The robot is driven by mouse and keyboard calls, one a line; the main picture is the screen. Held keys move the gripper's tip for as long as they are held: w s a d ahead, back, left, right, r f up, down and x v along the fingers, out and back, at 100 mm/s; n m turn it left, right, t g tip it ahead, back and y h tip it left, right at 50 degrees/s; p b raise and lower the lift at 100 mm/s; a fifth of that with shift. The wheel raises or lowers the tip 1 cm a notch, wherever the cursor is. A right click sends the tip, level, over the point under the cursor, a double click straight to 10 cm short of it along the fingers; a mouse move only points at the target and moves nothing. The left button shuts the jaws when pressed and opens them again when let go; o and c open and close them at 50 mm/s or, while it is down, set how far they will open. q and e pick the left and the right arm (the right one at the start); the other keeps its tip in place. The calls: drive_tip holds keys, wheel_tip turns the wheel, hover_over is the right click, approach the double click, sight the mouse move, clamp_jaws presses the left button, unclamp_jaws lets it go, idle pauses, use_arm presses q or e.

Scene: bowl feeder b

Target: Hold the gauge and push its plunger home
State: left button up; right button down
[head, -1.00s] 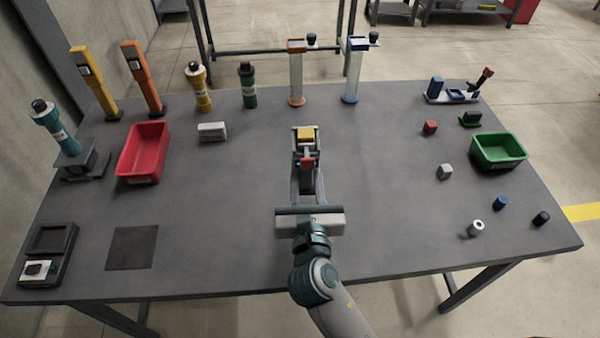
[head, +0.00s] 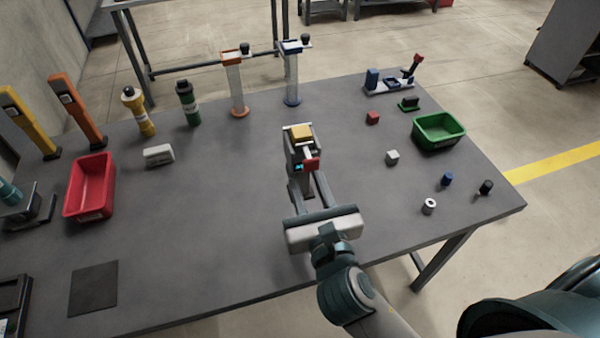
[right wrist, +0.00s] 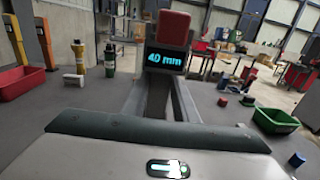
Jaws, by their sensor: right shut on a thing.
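The gauge (head: 302,150) is a small grey device with a yellow block at its far end and a red block at its near end. My right gripper (head: 309,180) is shut on it and appears to hold it above the table. In the right wrist view the gauge's display (right wrist: 166,59) reads "40 mm" below the red block (right wrist: 168,28), between the fingertips. I cannot tell which part is the plunger or how far it stands out. My left gripper is not in view.
A red bin (head: 91,187) stands left and a green bin (head: 438,131) right. Clear columns with orange and blue tops (head: 291,75) stand at the back edge. Small blocks and cylinders lie at the right. The table (head: 210,230) is clear around the held gauge.

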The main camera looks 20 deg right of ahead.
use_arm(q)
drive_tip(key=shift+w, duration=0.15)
use_arm(e)
drive_tip(key=shift+w+a+r+p, duration=0.1)
drive_tip(key=shift+w+a+p, duration=0.3)
drive_tip(key=shift+w+a, duration=0.15)
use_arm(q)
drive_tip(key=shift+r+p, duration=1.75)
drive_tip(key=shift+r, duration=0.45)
use_arm(e)
drive_tip(key=w+a, duration=0.5)
drive_tip(key=a, duration=0.3)
drive_tip(key=shift+w+a, duration=0.15)
drive_tip(key=shift+w, duration=0.25)
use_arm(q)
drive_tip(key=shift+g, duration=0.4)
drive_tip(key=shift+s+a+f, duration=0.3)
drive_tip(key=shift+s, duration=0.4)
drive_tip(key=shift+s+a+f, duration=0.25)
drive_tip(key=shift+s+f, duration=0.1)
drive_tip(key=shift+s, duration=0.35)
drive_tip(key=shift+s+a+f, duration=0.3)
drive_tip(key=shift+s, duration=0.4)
